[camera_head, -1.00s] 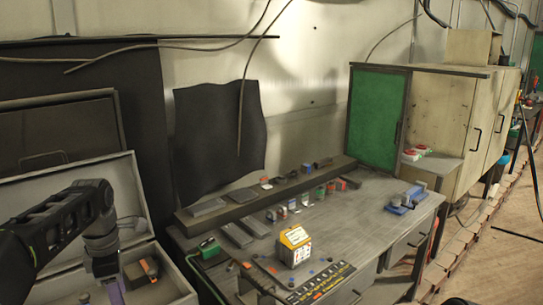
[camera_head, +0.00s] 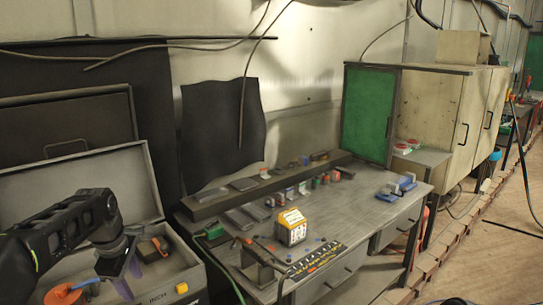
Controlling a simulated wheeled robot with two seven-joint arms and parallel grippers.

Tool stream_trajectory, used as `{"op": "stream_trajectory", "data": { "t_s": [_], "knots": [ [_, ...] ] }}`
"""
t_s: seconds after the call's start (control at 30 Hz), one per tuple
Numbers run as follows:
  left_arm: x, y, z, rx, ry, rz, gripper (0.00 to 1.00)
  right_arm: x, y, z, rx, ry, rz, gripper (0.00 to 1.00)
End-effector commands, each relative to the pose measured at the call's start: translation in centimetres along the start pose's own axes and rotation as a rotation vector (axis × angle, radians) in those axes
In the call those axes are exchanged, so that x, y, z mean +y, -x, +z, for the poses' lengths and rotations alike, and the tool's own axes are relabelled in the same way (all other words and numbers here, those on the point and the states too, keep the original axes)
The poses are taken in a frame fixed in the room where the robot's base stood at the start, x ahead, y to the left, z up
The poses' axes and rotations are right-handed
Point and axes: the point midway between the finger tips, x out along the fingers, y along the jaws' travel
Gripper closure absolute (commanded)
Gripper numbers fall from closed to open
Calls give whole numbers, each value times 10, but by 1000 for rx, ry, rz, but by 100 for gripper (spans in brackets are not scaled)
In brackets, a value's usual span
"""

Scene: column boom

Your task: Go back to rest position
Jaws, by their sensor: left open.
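My left arm comes in from the left, and my left gripper (camera_head: 122,276) hangs over the open grey case (camera_head: 168,292) at the lower left. Its fingers point down and are apart, with nothing seen between them. An orange-and-dark object (camera_head: 156,247) lies in the case just behind the gripper. An orange round object (camera_head: 64,294) shows in front of it at the bottom left. My right gripper is out of view.
The workbench (camera_head: 345,220) carries a yellow-and-white box (camera_head: 291,227), a blue tool (camera_head: 396,188) and several small items along a raised shelf (camera_head: 215,205). A green-doored cabinet (camera_head: 368,115) stands behind its right end. Floor at the far right is partly clear.

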Motion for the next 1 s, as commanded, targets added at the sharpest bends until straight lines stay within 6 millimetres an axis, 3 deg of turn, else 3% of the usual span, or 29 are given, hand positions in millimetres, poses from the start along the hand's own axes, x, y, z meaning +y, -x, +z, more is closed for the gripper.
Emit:
{"op": "stream_trajectory", "data": {
  "t_s": [0.17, 0.27, 0.37, 0.5, 0.63, 0.8, 0.9, 1.0],
  "knots": [
    [16, -48, 32, -29, -311, 113, 52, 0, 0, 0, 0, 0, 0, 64],
    [13, -96, 63, -45, -543, 179, 52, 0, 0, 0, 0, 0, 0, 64],
    [-11, -160, 104, -62, -806, 239, 52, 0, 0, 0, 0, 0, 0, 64],
    [-80, -240, 155, -83, -1106, 292, 52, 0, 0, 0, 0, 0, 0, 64],
    [-167, -290, 192, -120, -1298, 293, 52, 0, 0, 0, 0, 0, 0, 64],
    [-290, -317, 224, -228, -1402, 226, 52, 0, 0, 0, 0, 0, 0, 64],
    [-345, -319, 236, -312, -1393, 164, 52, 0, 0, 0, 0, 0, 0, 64],
    [-380, -318, 243, -377, -1387, 116, 52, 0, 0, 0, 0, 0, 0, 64]
  ]
}}
